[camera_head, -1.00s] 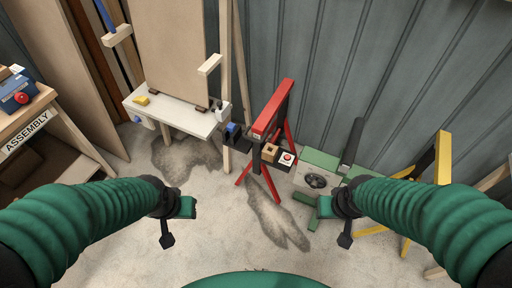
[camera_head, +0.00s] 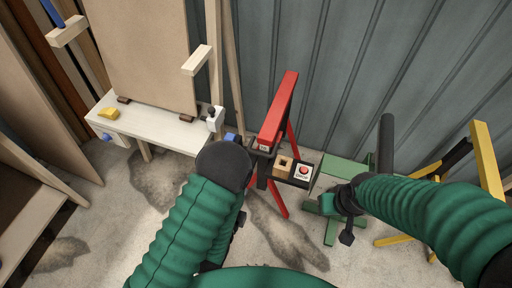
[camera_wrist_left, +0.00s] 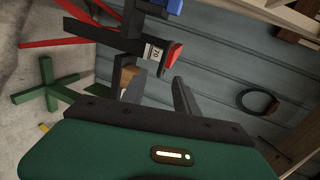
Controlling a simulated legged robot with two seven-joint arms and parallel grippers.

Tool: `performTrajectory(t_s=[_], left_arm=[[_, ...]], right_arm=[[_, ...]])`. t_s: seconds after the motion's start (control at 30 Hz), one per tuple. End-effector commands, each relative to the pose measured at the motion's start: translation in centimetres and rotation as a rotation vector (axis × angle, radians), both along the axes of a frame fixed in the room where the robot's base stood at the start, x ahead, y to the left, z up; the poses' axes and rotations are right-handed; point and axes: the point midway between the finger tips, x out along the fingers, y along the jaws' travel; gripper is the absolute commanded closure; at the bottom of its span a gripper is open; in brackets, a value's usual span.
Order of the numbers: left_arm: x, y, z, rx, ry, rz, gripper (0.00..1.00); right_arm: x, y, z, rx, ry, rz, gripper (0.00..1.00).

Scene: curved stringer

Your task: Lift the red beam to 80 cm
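The red beam (camera_head: 279,108) sits high on a red-legged stand in the middle of the head view, sloping away toward the wall. Its red end (camera_wrist_left: 173,55) also shows in the left wrist view, beside a white label reading 70. My left arm reaches toward the near end of the beam; its own wrist hides the left gripper in the head view. In the left wrist view the left gripper (camera_wrist_left: 157,80) has its fingers apart, with the beam end beyond them. My right gripper (camera_head: 338,215) hangs low over the green trestle; its finger gap is unclear.
A wooden block (camera_head: 284,164) and a red button box (camera_head: 303,172) sit on the stand's right side. A white bench (camera_head: 155,126) stands left, a green trestle (camera_head: 345,168) right, a yellow one (camera_head: 487,160) far right. Corrugated wall behind.

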Motion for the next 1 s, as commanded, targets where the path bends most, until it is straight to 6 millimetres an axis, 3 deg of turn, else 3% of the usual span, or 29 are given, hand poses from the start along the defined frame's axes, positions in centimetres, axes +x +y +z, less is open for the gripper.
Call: performTrajectory(t_s=[0.17,0.5,0.57,0.8,1.0], left_arm=[[0.1,-0.6,-0.4,0.032,-0.055,-0.027,0.64],[5.0,-1.6,-2.2,0.021,-0.055,-0.024,0.64],[6.3,-2.0,-1.6,0.023,-0.052,-0.024,0.64],[12.0,-3.9,-2.9,0.025,-0.049,-0.023,0.64],[14.9,-5.0,-3.5,0.025,-0.047,-0.025,0.64]], right_arm=[[0.0,-0.1,-1.4,0.000,0.000,-0.001,0.64],[-0.1,-0.1,-8.9,0.000,0.000,-0.001,0.64],[-0.1,-0.1,-8.4,0.000,0.001,-0.001,0.64],[0.0,-0.1,-9.2,0.000,-0.001,-0.001,0.64],[-0.1,-0.1,-9.7,0.000,0.000,-0.001,0.64]])
